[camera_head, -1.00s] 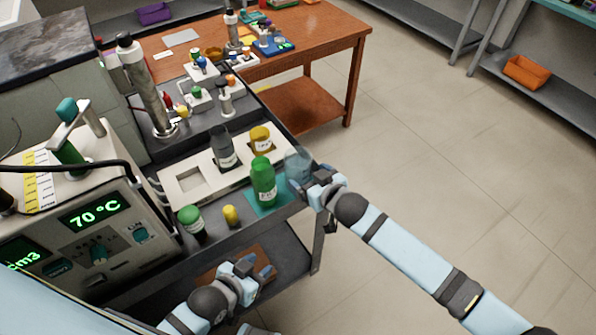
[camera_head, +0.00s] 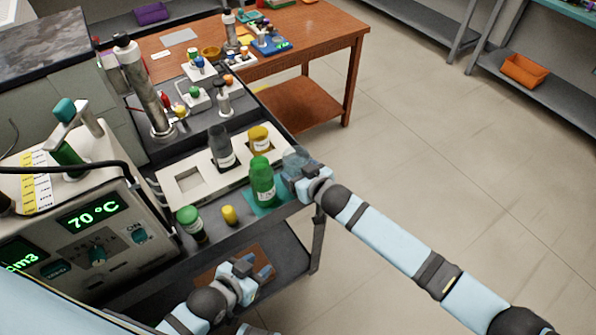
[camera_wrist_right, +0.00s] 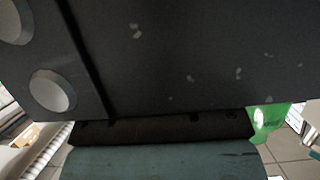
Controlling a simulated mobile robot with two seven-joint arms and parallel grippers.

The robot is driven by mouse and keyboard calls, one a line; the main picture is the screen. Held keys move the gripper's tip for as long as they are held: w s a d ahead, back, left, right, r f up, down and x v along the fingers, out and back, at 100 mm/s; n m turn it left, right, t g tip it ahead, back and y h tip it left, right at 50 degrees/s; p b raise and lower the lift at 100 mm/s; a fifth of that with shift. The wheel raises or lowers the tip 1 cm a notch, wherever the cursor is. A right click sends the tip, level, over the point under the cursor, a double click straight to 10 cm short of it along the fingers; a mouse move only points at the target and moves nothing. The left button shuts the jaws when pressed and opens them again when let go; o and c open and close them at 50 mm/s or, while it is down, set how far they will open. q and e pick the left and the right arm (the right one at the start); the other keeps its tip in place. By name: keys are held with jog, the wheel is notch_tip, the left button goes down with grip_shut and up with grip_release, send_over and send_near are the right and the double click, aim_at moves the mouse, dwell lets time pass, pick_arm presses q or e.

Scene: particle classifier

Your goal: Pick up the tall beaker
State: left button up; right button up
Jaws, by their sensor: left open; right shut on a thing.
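The tall beaker is a clear glass vessel (camera_head: 293,158) at the right edge of the grey bench in the head view, just right of the green bottle (camera_head: 262,182). Its lower part is hidden by my right gripper (camera_head: 302,181). My right gripper is shut on the beaker, coming in from the right. In the right wrist view, dark gripper parts fill most of the picture and the beaker cannot be made out clearly. My left gripper (camera_head: 243,268) is open and empty, low in front of the bench.
A green-capped jar (camera_head: 189,222) and a yellow weight-like piece (camera_head: 229,215) stand at the bench's front. A machine reading 70 °C (camera_head: 95,210) is at left. Open floor lies right.

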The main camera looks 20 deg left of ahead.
jog(key=shift+r, duration=0.15)
jog(key=shift+r, duration=0.6)
jog(key=c, duration=0.6)
jog(key=shift+r, duration=0.4)
jog(key=shift+c, duration=0.3)
notch_tip(320, 180, up, 17)
jog(key=w+d+m+t+h, duration=0.1)
jog(key=d+m+h, duration=0.4)
jog(key=d, duration=1.5)
jog(key=w+d+m+t+h, duration=0.1)
jog(key=d+m+t+h, duration=0.3)
jog(key=d, duration=1.6)
jog(key=shift+d+f+m+h, duration=0.25)
jog(key=shift+m+h, duration=0.35)
jog(key=shift+h, duration=0.2)
